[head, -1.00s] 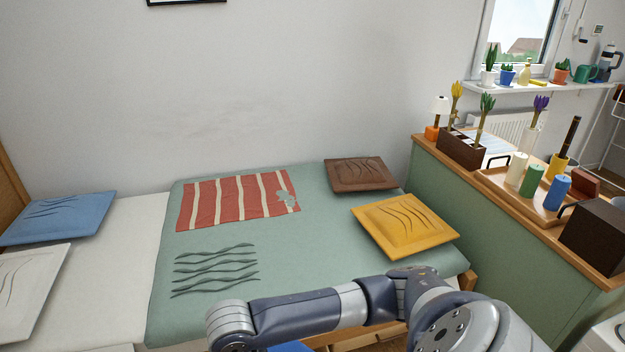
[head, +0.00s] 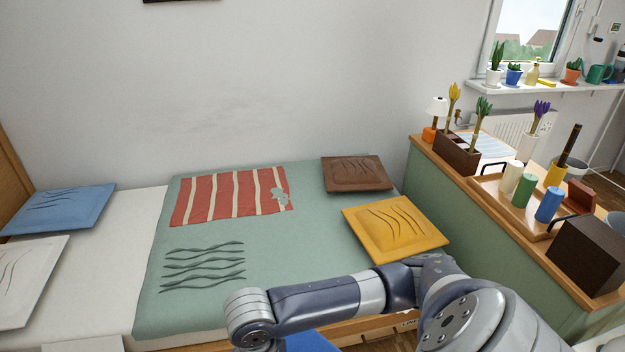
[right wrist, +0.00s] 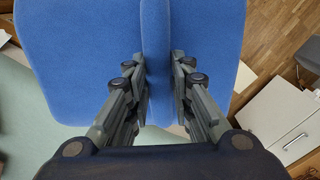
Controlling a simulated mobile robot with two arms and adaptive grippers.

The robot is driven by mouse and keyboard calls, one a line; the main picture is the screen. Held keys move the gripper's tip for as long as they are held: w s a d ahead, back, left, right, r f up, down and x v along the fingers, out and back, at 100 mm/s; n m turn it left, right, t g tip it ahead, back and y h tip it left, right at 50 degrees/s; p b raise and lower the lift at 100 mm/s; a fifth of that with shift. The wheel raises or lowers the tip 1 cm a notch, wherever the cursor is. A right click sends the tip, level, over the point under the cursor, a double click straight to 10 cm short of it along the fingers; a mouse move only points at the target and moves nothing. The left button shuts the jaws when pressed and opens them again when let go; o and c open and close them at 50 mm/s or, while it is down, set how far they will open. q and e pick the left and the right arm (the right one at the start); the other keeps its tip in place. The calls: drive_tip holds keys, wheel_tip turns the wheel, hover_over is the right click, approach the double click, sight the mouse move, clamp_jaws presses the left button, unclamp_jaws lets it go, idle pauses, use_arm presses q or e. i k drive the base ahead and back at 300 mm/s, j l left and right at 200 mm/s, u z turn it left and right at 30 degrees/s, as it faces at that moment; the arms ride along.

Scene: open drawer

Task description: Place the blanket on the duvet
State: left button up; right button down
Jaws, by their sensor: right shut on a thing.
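The blue blanket (right wrist: 75,50) fills much of the right wrist view. My right gripper (right wrist: 159,68) is shut on a pinched fold in its middle, and blue cloth spreads to both sides. In the head view a small part of the blanket (head: 308,341) shows below my right forearm, in front of the bed. The right fingers are hidden there. The green duvet (head: 290,240) with dark wavy lines lies flat over the right part of the bed. My left gripper is not in view.
A red striped cloth (head: 205,200), a brown cushion (head: 355,174) and a yellow cushion (head: 395,229) lie on the duvet. A blue cushion (head: 60,208) and white cushion (head: 30,275) lie at left. A green cabinet (head: 435,195) stands right of the bed. The duvet's middle front is clear.

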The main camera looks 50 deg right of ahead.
sight(303, 249)
drive_tip(key=k+l, duration=0.1)
drive_tip(key=l, duration=0.35)
drive_tip(key=k+l+u, duration=0.15)
drive_tip(key=l, duration=0.8)
drive_tip(key=k+l+u, duration=0.15)
drive_tip(key=l, duration=0.25)
drive_tip(key=i+l, duration=0.15)
drive_tip(key=l, duration=0.2)
drive_tip(key=i+l+u, duration=0.1)
drive_tip(key=l, duration=0.3)
drive_tip(key=i+l, duration=0.2)
drive_tip(key=l, duration=0.15)
